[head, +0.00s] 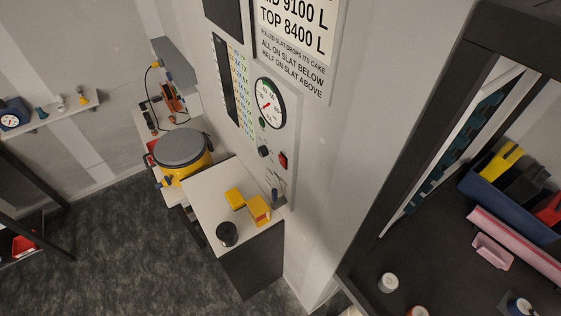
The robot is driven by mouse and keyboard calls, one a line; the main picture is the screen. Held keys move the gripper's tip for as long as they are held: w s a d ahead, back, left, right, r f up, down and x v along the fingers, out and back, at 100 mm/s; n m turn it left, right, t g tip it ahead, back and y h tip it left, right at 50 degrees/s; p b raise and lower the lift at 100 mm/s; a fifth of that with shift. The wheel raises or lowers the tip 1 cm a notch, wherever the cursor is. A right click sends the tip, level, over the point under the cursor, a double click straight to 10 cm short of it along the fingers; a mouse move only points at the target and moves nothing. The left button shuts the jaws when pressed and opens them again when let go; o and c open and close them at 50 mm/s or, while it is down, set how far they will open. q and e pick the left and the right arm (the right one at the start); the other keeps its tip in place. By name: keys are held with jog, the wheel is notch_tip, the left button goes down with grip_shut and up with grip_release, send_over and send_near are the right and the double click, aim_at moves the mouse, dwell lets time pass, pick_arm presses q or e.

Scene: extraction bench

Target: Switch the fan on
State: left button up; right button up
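A light grey control panel (258,80) is fixed upright on the wall in the middle of the head view. It carries a round dial gauge (270,103) with a red needle. Below the gauge are a small green part (262,122), a black knob (264,151) and a red rocker-like switch (283,160). A small lever-like part (275,195) sits near the panel's lower end. I cannot tell which control belongs to the fan, or the switch's position. No fan is clearly recognisable. Neither of my grippers is in view.
Below the panel, a white-topped cabinet (205,195) holds yellow blocks (258,209) and a black cylinder (227,234). A yellow pot with a grey lid (182,150) stands behind it. A dark-framed shelf (440,270) fills the right side. Open floor (130,255) lies at the lower left.

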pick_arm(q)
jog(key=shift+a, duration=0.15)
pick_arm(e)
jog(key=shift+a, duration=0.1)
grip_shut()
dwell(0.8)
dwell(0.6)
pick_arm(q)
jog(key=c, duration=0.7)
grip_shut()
